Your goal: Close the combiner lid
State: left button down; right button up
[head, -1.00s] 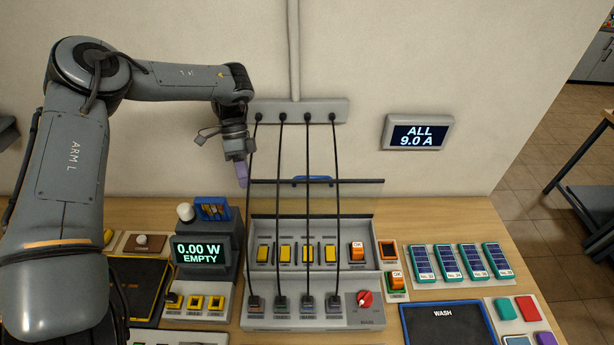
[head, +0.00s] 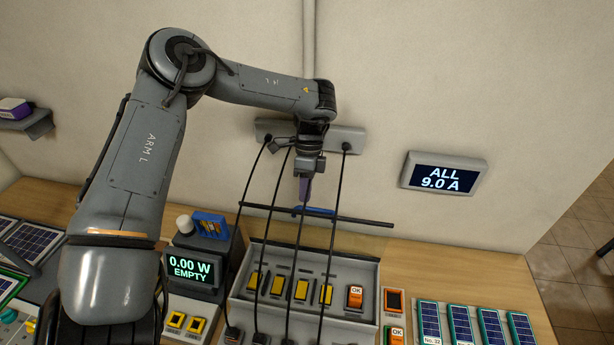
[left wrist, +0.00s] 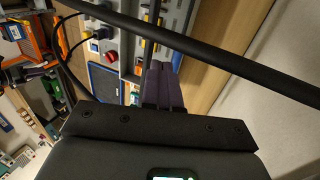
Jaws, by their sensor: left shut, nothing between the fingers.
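The combiner box (head: 373,298) stands on the bench in the head view, with several yellow fuse holders in it and one orange piece marked OK. Its clear lid stands open at the back; its dark top bar (head: 368,220) carries a blue handle (head: 322,212). My left gripper (head: 304,198) is shut and empty, pointing down at the handle's left part; whether it touches cannot be told. In the left wrist view the shut purple fingers (left wrist: 161,84) point toward the bench, with a dark bar crossing close by. My right gripper is not in view.
Several black cables (head: 335,200) hang from the wall strip (head: 355,138) down to the box front, passing close to my left gripper. A meter (head: 190,268) reading 0.00 W stands left of the box. Small panels (head: 460,325) lie to its right.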

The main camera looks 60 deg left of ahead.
pick_arm(q)
jog(key=shift+x, duration=1.5)
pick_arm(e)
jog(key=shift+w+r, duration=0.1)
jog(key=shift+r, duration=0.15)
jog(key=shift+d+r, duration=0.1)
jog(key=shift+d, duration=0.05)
